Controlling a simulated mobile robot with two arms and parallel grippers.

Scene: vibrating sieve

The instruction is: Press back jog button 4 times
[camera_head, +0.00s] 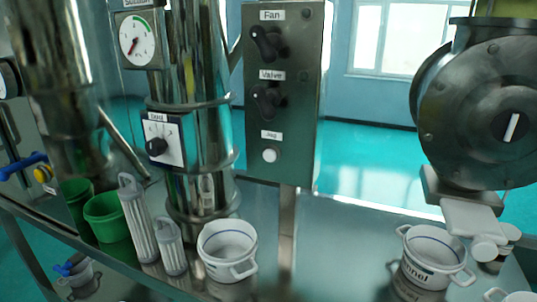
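A white round jog button (269,155) sits low on a dark metal control panel (303,110). A small label reading "Jog" (271,135) is just above it. Nothing covers the button or touches it. I cannot tell from this view whether it is pressed in. Neither my left nor my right gripper shows in the head view.
Above the button are a Valve knob (267,101) and a Fan knob (267,43). A steel column with a dial box (164,138) and gauge (137,40) stands left. White buckets (227,250), filter cylinders (137,215) and a green bucket (108,217) occupy the bench.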

